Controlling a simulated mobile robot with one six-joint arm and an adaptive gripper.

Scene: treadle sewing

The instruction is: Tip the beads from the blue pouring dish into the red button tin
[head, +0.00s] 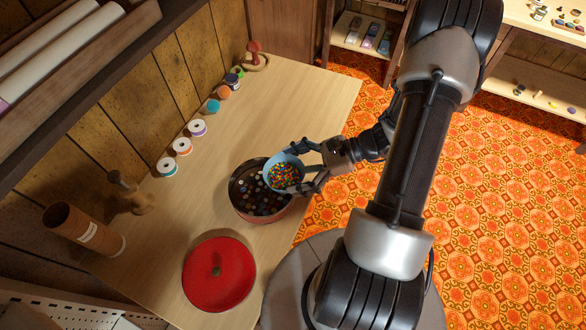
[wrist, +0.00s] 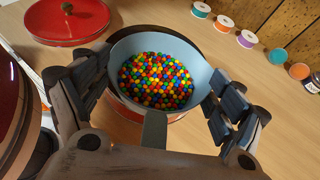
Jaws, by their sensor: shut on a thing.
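The blue pouring dish (head: 296,162) is full of multicoloured beads (head: 285,176). It shows large in the wrist view (wrist: 198,65), with the beads (wrist: 156,82) lying inside it. My gripper (head: 312,170) is shut on the dish, with a finger on each side of it (wrist: 155,95). The dish is held over the upper right part of the red button tin (head: 262,217). The tin is open and holds dark and pale buttons (head: 255,195). In the wrist view the dish hides most of the tin. I cannot tell the dish's exact height above the tin.
A round red lid (head: 219,275) with a knob lies on the table (head: 310,95) in front of the tin. Several thread spools (head: 182,147) line the back by the wall. A cardboard tube (head: 85,230) and a wooden stand (head: 130,195) are at the left.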

